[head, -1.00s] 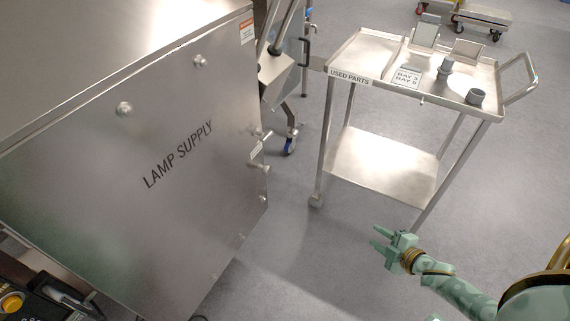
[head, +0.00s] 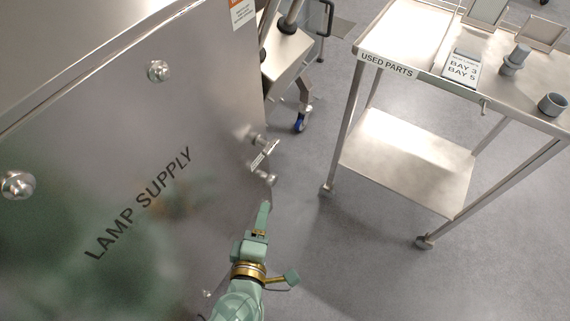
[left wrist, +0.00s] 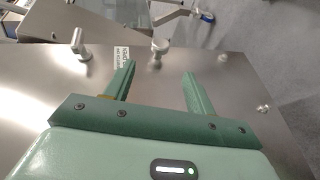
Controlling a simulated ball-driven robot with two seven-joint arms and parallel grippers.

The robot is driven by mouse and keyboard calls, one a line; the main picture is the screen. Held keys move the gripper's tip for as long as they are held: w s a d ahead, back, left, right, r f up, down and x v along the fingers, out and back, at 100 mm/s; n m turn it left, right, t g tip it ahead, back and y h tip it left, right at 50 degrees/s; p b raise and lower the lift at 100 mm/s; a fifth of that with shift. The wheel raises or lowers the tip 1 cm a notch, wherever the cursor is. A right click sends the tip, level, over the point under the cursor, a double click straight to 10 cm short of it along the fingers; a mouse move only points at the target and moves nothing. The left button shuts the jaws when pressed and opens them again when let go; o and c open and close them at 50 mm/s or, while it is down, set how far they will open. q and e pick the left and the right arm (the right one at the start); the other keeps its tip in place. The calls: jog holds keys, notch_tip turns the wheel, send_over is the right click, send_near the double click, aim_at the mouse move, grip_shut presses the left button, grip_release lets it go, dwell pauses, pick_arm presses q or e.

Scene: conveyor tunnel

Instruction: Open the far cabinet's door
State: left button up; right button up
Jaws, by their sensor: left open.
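A steel cabinet marked LAMP SUPPLY (head: 205,105) fills the left of the head view. It is the only cabinet I can make out, and its front panel looks shut. Near its right edge are an upper metal knob (head: 258,139) and a lower knob (head: 268,179), with a small white label (head: 264,155) between them. My left gripper (head: 266,207) is open and empty, just below the lower knob in the head view. In the left wrist view its fingers (left wrist: 160,70) are spread before the panel, with one knob (left wrist: 160,48) beyond the gap; no contact shows. My right gripper is not in view.
A steel trolley marked USED PARTS (head: 388,64) stands to the right, with grey parts on top. A wheeled stand (head: 290,60) is behind the cabinet's right edge. Grey floor (head: 370,265) is clear between cabinet and trolley and in front.

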aim_at(274, 176)
pick_arm(q)
jog(key=b+x, duration=0.5)
jog(key=x, duration=0.9)
jog(key=shift+w+f+b, duration=0.15)
jog(key=shift+w+b, duration=0.1)
jog(key=shift+b, duration=0.1)
jog(key=shift+w, duration=0.3)
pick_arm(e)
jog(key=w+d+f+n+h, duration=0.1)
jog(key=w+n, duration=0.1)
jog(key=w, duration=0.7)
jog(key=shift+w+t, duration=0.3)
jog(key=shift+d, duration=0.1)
pick_arm(q)
grip_shut()
jog(key=shift+s+d, duration=0.1)
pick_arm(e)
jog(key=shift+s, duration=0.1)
